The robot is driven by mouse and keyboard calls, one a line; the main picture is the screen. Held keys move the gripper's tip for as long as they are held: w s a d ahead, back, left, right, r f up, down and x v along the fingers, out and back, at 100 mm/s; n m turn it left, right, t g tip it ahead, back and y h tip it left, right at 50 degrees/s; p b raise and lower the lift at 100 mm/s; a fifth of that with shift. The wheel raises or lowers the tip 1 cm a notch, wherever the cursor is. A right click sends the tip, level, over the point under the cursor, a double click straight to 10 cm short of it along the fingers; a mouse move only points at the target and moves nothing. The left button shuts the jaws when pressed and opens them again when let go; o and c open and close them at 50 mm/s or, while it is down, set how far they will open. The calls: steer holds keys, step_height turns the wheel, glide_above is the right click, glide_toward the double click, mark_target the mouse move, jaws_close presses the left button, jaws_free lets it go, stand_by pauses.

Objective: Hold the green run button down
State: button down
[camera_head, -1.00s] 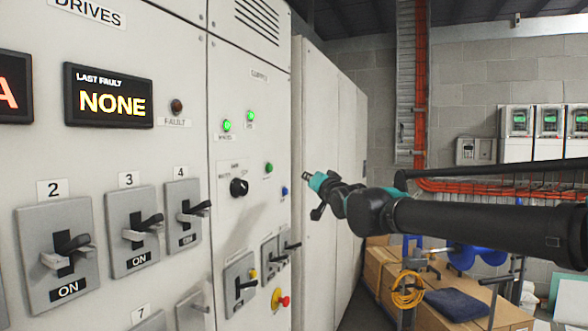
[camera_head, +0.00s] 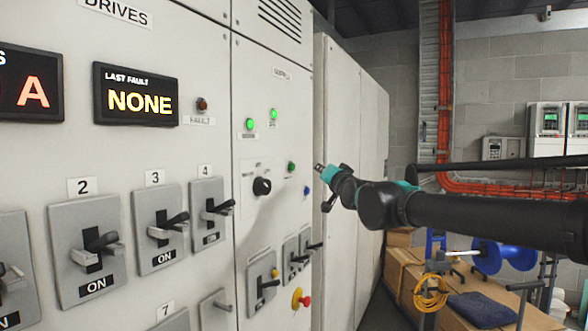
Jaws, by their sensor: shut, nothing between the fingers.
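A small green button (camera_head: 291,167) is on the pale cabinet panel, to the right of a black rotary knob (camera_head: 262,186) and above left of a blue button (camera_head: 307,190). Its label is too small to read. My gripper (camera_head: 319,168) is shut and empty. It is just right of the green button in the picture, apart from it, with its tips towards the panel. Two lit green lamps (camera_head: 249,124) (camera_head: 273,114) are higher on the same panel.
Lever switches (camera_head: 168,228) stick out of the cabinet at left and lower down. A red and yellow knob (camera_head: 301,298) is low on the panel. The fault display (camera_head: 137,95) reads NONE. Cardboard boxes (camera_head: 405,268) and a blue reel (camera_head: 488,256) stand at lower right.

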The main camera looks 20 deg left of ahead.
steer(key=shift+w+a, duration=0.2)
steer(key=shift+a, duration=2.65)
steer(key=shift+a, duration=0.2)
steer(key=shift+a, duration=0.2)
steer(key=shift+w+a, duration=0.1)
steer(key=shift+a, duration=0.45)
steer(key=shift+d, duration=0.95)
steer(key=d, duration=0.5)
steer(key=shift+s, duration=0.3)
